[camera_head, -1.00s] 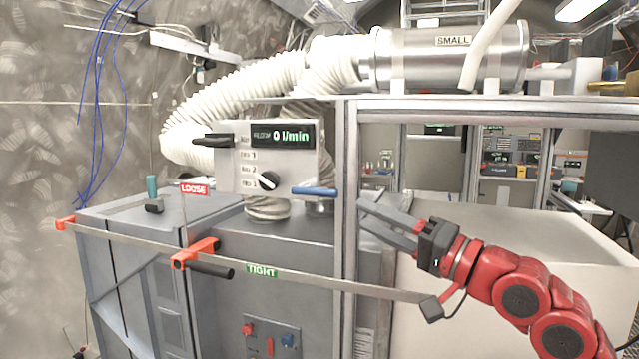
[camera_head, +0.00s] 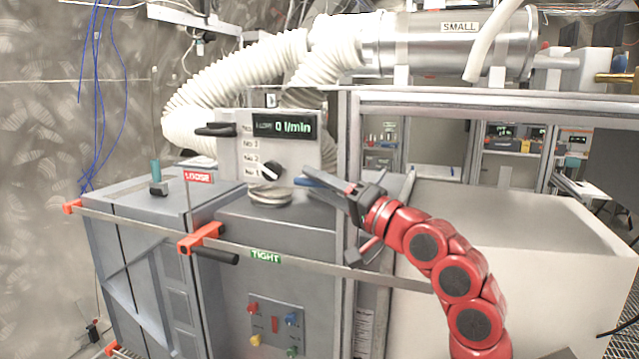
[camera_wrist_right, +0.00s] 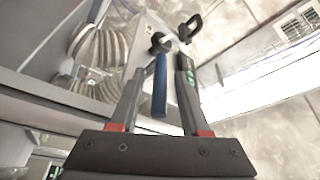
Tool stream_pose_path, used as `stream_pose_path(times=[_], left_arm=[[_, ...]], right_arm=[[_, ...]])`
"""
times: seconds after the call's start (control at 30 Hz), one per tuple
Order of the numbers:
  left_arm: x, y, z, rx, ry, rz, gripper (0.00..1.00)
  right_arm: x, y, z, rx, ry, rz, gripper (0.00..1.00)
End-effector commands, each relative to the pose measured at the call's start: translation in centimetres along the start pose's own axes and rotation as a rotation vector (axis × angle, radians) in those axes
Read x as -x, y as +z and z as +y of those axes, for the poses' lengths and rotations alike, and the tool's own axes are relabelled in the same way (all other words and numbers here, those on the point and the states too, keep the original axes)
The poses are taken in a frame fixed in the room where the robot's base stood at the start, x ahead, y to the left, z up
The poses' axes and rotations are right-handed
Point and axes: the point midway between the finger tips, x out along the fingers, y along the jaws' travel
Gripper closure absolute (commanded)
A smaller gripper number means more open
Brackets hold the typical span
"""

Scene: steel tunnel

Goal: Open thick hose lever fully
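The control box (camera_head: 240,150) under the white hoses reads 0 l/min. A blue lever (camera_head: 304,181) sticks out from its lower right side, and a black lever (camera_head: 215,129) sits at its upper left. My right gripper (camera_head: 328,187) is at the blue lever and partly hides it in the head view. In the right wrist view, the blue lever (camera_wrist_right: 160,86) lies between the two fingers of my right gripper (camera_wrist_right: 161,68). The fingers are open, with a gap on each side of it. A black handle (camera_wrist_right: 190,27) shows beyond. My left gripper is not in view.
A thick white corrugated hose (camera_head: 235,88) runs to a steel cylinder (camera_head: 440,45) marked SMALL. A metal frame post (camera_head: 347,150) stands close by my right arm. A long bar (camera_head: 310,267) with orange clamps crosses in front of the grey cabinet (camera_head: 225,290).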

Motion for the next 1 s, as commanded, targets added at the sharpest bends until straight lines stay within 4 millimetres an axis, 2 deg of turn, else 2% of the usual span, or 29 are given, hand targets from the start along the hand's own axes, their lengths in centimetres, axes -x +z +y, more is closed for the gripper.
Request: stream_pose_path(times=[0.03,0.23,1.0], left_arm=[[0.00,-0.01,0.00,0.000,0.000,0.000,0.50],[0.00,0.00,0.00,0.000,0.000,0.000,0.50],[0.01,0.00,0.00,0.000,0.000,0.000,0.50]], right_arm=[[0.01,-0.01,0.00,0.000,0.000,0.000,0.65],[0.02,-0.01,0.01,-0.001,0.000,0.000,1.00],[0.03,-0.01,0.05,-0.001,0.001,0.000,1.00]])
